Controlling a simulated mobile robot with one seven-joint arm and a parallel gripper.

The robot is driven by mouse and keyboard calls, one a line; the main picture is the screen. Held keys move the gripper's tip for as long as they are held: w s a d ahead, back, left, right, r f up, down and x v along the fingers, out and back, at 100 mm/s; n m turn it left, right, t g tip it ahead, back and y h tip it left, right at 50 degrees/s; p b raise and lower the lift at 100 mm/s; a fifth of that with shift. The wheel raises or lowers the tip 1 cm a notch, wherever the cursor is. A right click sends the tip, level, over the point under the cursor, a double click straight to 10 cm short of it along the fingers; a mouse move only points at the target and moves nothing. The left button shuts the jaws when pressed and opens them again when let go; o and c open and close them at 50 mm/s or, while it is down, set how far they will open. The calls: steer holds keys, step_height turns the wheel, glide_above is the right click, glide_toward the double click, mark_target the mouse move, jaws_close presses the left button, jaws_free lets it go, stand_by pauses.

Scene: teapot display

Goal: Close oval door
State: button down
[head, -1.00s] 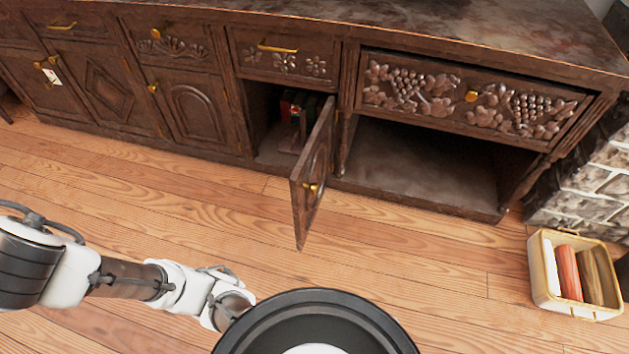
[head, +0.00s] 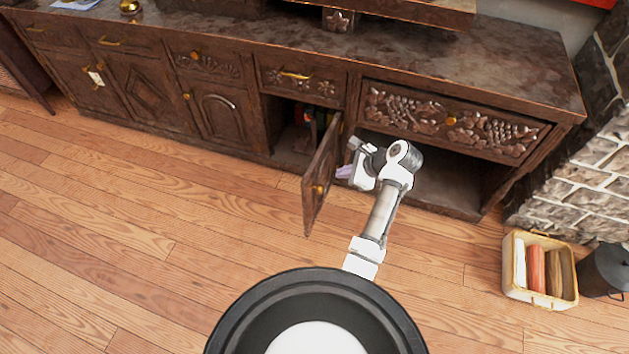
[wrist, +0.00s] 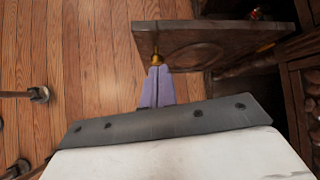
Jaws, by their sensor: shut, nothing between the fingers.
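The dark wooden oval door (head: 322,172) stands open in the head view, swung out from the cabinet toward me. Its gold knob (head: 319,190) is near the free edge. My gripper (head: 345,172) is to the right of the door, close to it. In the wrist view, my pale purple fingers (wrist: 155,68) are together with nothing between them. Their tips are right by the gold knob (wrist: 157,57) of the oval door (wrist: 215,42). I cannot tell whether they touch it.
The open compartment behind the door holds some books (head: 308,122). A carved drawer (head: 450,120) sits above an open bay at right. A basket (head: 512,285) and a stone wall (head: 570,185) are further right. The wooden floor (head: 150,240) at left is clear.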

steer(key=s+d+f+m, duration=0.1)
steer(key=s+d+m, duration=0.1)
steer(key=s+d, duration=0.15)
glide_toward(308, 191)
steer(key=shift+g+y, duration=0.4)
steer(key=f, duration=0.1)
steer(key=w+a+f, duration=0.1)
steer(key=f, duration=0.1)
steer(key=w+a+f, duration=0.1)
steer(key=shift+a+f, duration=0.25)
steer(key=shift+w+a, duration=0.1)
steer(key=shift+a, duration=0.25)
steer(key=shift+a, duration=0.1)
